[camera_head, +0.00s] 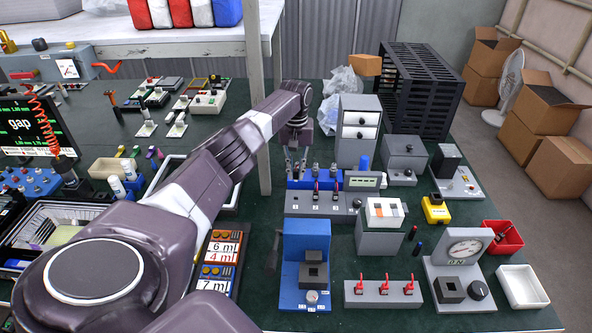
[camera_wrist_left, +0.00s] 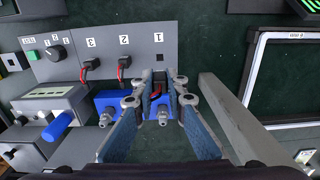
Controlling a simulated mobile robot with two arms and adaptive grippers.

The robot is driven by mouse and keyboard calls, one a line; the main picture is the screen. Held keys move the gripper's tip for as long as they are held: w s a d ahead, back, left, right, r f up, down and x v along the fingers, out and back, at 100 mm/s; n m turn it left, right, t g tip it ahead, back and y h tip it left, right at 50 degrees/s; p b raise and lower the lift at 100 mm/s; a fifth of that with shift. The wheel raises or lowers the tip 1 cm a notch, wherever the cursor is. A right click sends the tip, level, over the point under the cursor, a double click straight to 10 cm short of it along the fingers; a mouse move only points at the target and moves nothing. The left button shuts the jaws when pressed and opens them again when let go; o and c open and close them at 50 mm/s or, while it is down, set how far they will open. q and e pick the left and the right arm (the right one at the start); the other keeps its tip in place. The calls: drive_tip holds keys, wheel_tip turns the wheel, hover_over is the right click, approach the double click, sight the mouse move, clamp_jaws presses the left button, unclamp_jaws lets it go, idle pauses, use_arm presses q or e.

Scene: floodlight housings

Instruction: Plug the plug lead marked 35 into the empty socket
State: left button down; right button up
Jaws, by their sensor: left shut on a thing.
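My left gripper (camera_wrist_left: 158,100), with blue pads, is shut on a red and black plug lead (camera_wrist_left: 157,88). It points at a grey panel (camera_wrist_left: 120,42) marked 1, 2 and 3. A dark square socket (camera_wrist_left: 159,58) shows below the 1, just beyond the fingertips. Red and black plugs stand at positions 2 (camera_wrist_left: 124,68) and 3 (camera_wrist_left: 90,66). A blue block (camera_wrist_left: 165,128) with a metal fitting lies between the fingers. In the head view, my left gripper (camera_head: 298,160) is over the left end of the grey panel (camera_head: 300,208). The mark 35 is not readable. The right gripper is not in view.
A second blue block (camera_wrist_left: 108,99) stands close beside the gripper. A grey bar (camera_wrist_left: 229,118) and a white-framed tray (camera_wrist_left: 248,80) lie to the right. A blue stand (camera_head: 306,247) and grey switch box (camera_head: 385,294) stand in front. A grey cabinet (camera_head: 358,145) stands behind.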

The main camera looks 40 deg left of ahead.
sight(296, 179)
use_arm(q)
drive_tip(key=shift+s+d+r, duration=0.1)
drive_tip(key=shift+s+r, duration=0.05)
drive_tip(key=shift+r, duration=0.05)
drive_tip(key=shift+p, duration=1.05)
wheel_tip(296, 179, down, 2)
drive_tip(key=shift+s+f+b, duration=0.1)
drive_tip(key=shift+f+b, duration=0.15)
drive_tip(key=shift+b, duration=0.8)
drive_tip(key=shift+f+b, duration=1.15)
drive_tip(key=shift+f, duration=0.7)
drive_tip(key=shift+d, duration=0.1)
drive_tip(key=shift+f, duration=0.3)
drive_tip(key=shift+f+b, duration=0.85)
drive_tip(key=shift+f, duration=0.3)
drive_tip(key=c, duration=1.9)
unclamp_jaws()
drive_tip(key=shift+o, duration=0.3)
